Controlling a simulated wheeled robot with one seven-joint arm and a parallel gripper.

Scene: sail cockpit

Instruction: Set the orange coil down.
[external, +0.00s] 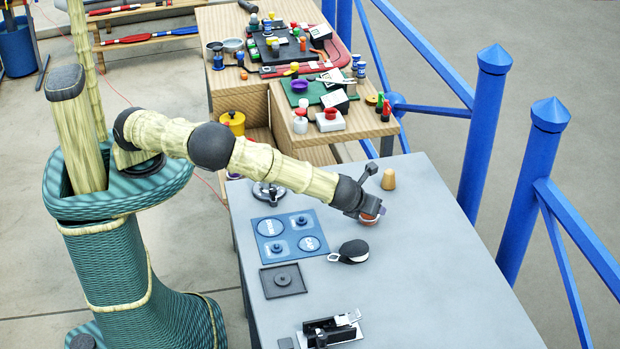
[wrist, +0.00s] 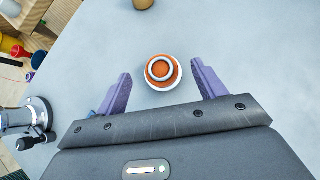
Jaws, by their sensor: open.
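The orange coil (wrist: 150,77) is a small round orange piece with white rings, seen from above in the wrist view. It appears to rest on the grey tabletop, between and slightly beyond the two purple fingertips. My gripper (wrist: 161,77) is open, with a visible gap between each finger and the coil. In the external view my gripper (external: 366,208) is low over the right part of the grey table (external: 430,270). A sliver of the coil (external: 369,218) shows beneath it; the rest is hidden by the gripper.
A tan cone-like piece (external: 388,179) stands behind the gripper. A black-and-white block (external: 350,252) lies in front. A blue mat (external: 292,236), a dark square tray (external: 283,281) and a metal-and-black device (external: 332,330) occupy the left and front. The table's right side is clear.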

